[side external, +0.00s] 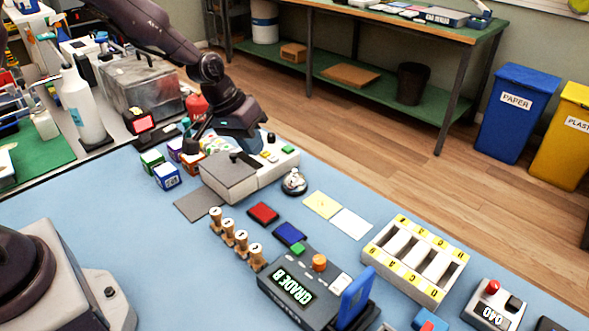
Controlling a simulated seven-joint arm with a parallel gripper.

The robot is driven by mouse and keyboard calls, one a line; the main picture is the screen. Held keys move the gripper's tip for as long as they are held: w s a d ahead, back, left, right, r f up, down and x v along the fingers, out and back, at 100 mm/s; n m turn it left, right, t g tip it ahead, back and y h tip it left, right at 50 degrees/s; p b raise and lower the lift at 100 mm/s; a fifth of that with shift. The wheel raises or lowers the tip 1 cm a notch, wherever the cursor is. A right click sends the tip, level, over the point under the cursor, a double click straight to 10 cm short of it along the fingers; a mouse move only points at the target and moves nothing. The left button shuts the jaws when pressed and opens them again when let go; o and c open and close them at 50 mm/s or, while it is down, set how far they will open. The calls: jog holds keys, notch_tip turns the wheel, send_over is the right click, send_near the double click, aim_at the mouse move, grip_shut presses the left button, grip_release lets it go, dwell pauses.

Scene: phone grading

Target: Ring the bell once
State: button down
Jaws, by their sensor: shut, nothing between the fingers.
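The bell (294,182) is a small silver desk bell with a dark base. It stands upright on the blue work surface, beside the right end of a grey-and-white machine. My gripper (238,126) is up and to the left of the bell, over the back of that machine, and apart from the bell. It is shut and appears empty. Its fingertips are small and partly lost against the clutter behind the machine.
The grey-and-white machine (243,176) lies between my gripper and the bell. Several small boxes (166,176) stand left of it. Red (263,213) and blue pads, stamps, paper notes (322,204), a slotted tray (415,260) and a "GRADE B" device (300,292) lie nearer the front.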

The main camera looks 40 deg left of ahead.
jog(key=w+f+n+t, duration=0.1)
jog(key=w+f+t, duration=0.15)
jog(key=w, duration=0.35)
notch_tip(320, 180, up, 3)
jog(key=n+t, duration=0.2)
jog(key=t, duration=0.1)
send_over(295, 171)
jog(key=a, duration=0.1)
jog(key=shift+w+f+g, duration=0.1)
jog(key=shift+w+g, duration=0.05)
jog(key=shift+g, duration=0.1)
jog(key=shift+f, duration=0.15)
jog(key=shift+f, duration=4.3)
jog(key=shift+f, duration=0.1)
jog(key=shift+f, duration=0.3)
